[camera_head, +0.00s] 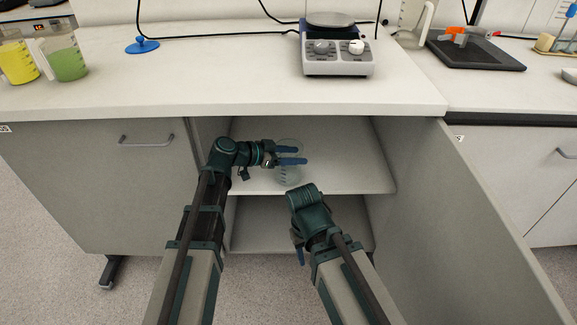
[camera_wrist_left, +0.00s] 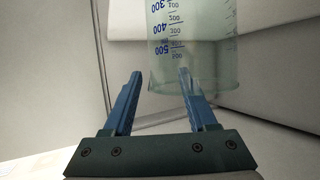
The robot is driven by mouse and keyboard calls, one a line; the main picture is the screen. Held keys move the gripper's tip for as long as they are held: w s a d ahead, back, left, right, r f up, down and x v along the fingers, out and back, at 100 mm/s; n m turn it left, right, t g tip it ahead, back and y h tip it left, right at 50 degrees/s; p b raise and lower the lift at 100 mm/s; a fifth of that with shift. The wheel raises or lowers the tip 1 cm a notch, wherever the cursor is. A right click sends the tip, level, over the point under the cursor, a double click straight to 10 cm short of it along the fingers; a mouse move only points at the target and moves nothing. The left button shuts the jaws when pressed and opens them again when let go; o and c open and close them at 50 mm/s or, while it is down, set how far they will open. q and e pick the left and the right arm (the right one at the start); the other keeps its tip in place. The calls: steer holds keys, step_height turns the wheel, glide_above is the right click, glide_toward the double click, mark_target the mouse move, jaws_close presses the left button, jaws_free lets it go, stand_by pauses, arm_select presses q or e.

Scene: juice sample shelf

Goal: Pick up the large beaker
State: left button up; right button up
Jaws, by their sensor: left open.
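The large beaker is a clear glass beaker (camera_head: 288,178) standing on the upper shelf inside the open cabinet. In the left wrist view the beaker (camera_wrist_left: 205,45) appears upside down, with its 300 to 500 marks showing. My left gripper (camera_head: 302,155) is open at the beaker's upper part, its blue fingers pointing right. In the left wrist view, one finger of the left gripper (camera_wrist_left: 157,74) is beside the beaker; the other overlaps its rim and looks partly seen through glass. I cannot tell whether that finger is inside or behind it. My right gripper (camera_head: 300,254) is low in front of the cabinet, mostly hidden.
The upper shelf (camera_head: 350,172) is otherwise bare, with a lower shelf (camera_head: 340,222) beneath. An open door (camera_head: 490,220) stands at the right. On the countertop (camera_head: 220,85) above are a hotplate stirrer (camera_head: 335,58), a green-filled beaker (camera_head: 68,63) and a yellow-filled beaker (camera_head: 18,65).

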arm_select(q)
jaws_close()
stand_by(1.3)
